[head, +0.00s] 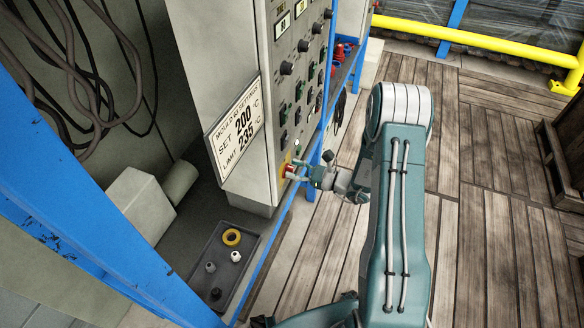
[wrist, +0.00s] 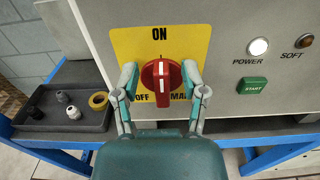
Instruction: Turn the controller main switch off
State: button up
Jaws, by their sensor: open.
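The main switch is a red rotary knob (wrist: 162,76) on a yellow plate (wrist: 198,46) in the wrist view. ON is printed above it, OFF at its lower left; the label at lower right is partly hidden. Its grip bar, with a white mark, stands upright, in line with ON. My gripper (wrist: 160,72) is open, one finger on each side of the knob; I cannot tell whether either touches it. In the head view my gripper (head: 295,171) is at the yellow plate low on the grey controller cabinet (head: 219,65).
A white POWER lamp (wrist: 258,47), a darker SOFT lamp (wrist: 304,41) and a green START button (wrist: 253,86) sit right of the switch. A dark tray (head: 253,241) with small parts lies below, left. Blue frame posts (head: 92,230) flank the cabinet.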

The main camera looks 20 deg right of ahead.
jog(key=shift+w+a, duration=0.3)
jog(key=shift+a, duration=0.05)
jog(key=shift+d, duration=0.1)
jog(key=shift+d, duration=0.1)
jog(key=shift+c, duration=1)
grip_shut()
